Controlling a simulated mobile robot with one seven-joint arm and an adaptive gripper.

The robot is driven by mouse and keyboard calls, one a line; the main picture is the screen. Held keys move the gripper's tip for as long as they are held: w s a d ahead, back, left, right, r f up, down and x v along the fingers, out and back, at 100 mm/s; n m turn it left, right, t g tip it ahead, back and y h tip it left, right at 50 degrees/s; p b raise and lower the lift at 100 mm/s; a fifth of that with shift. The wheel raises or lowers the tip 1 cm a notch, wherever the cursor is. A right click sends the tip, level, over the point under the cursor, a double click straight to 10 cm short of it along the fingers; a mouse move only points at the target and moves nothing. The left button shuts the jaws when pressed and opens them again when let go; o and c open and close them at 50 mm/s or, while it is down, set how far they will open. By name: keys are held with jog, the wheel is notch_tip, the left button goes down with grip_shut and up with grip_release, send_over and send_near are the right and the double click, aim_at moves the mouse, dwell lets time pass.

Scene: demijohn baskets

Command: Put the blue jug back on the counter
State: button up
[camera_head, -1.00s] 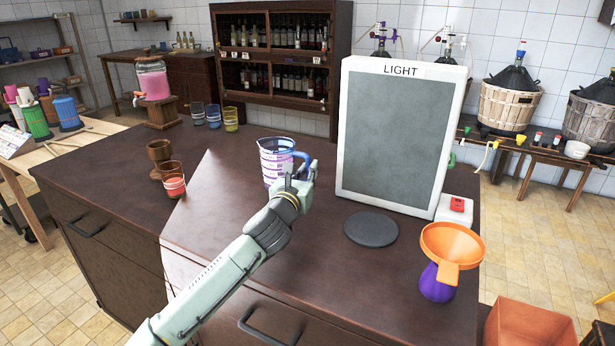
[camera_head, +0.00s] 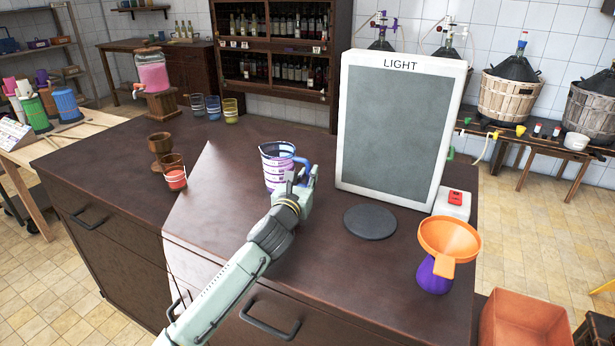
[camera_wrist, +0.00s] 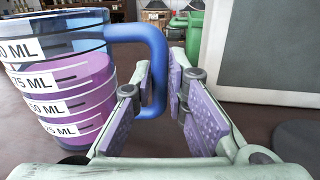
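The blue jug (camera_head: 277,168) is a clear measuring jug with a blue rim and handle, white ML marks and purple lower bands. It is upright at the middle of the dark counter (camera_head: 240,225), left of the light panel. I cannot tell whether its base touches the counter. My gripper (camera_head: 301,178) is at its right side. In the wrist view the jug (camera_wrist: 62,85) fills the left, and its blue handle runs between the two purple pads of my gripper (camera_wrist: 160,85). The fingertips appear closed on the handle.
The panel marked LIGHT (camera_head: 395,130) stands right of the jug, with a dark disc (camera_head: 370,222) before it. An orange funnel on a purple vessel (camera_head: 437,277) is at the right edge. Cups (camera_head: 174,178) stand to the left. The counter's front left is clear.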

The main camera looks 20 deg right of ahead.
jog(key=o, duration=0.3)
jog(key=shift+o, duration=0.2)
jog(key=shift+r, duration=0.1)
jog(key=shift+r+p, duration=0.2)
jog(key=shift+p, duration=0.1)
jog(key=b+v, duration=0.4)
jog(key=v, duration=0.8)
jog(key=shift+s+f+b, duration=0.1)
jog(key=shift+f+b, duration=0.1)
jog(key=shift+b, duration=0.2)
jog(key=shift+d, duration=0.1)
jog(key=shift+r, duration=0.1)
